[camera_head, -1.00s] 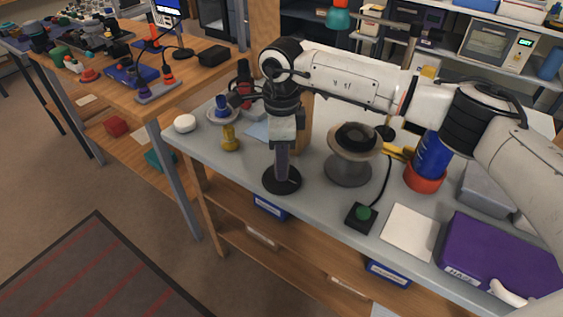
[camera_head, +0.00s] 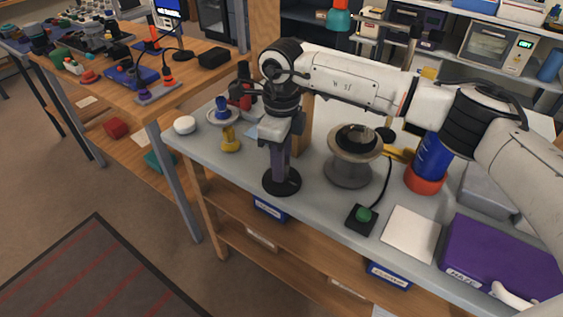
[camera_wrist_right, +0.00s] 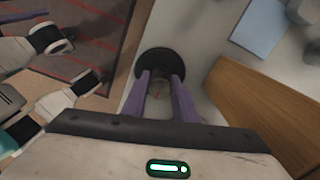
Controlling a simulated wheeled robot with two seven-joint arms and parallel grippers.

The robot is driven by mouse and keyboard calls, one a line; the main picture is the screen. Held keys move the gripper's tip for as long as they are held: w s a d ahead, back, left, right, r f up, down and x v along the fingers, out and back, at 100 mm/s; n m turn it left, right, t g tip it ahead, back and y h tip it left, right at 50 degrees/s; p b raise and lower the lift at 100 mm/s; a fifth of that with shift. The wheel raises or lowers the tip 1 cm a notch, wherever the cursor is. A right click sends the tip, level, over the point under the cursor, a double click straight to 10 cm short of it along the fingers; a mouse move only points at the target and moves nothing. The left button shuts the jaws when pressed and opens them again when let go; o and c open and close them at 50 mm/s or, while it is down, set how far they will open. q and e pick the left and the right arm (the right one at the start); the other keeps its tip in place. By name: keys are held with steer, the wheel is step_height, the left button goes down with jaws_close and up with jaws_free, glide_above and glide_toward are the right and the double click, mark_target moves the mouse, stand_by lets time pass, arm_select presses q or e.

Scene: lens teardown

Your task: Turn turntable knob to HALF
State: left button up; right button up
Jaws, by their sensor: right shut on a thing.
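A round black disc (camera_head: 281,183), which I take for the turntable knob, sits near the front edge of the grey bench. It also shows in the right wrist view (camera_wrist_right: 160,55), just past the fingertips. My right gripper (camera_head: 280,174) points straight down onto it. Its two purple fingers (camera_wrist_right: 159,95) are shut on the knob's middle, and that gripped part is mostly hidden. I cannot read any HALF mark or pointer. A grey spool-shaped stand (camera_head: 349,170) with a dark ring on top (camera_head: 356,137) stands to the right. My left gripper is not in the head view.
A green button on a black box (camera_head: 362,216), a white pad (camera_head: 411,234) and a purple case (camera_head: 497,258) lie to the right. A blue and yellow piece (camera_head: 229,139) and a white puck (camera_head: 184,125) stand left. A wooden block (camera_wrist_right: 255,105) rises close beside the gripper.

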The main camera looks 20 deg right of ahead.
steer(key=shift+r, duration=0.1)
steer(key=o, duration=1.1)
steer(key=shift+c, duration=0.2)
step_height(320, 180, up, 10)
steer(key=shift+r, duration=0.15)
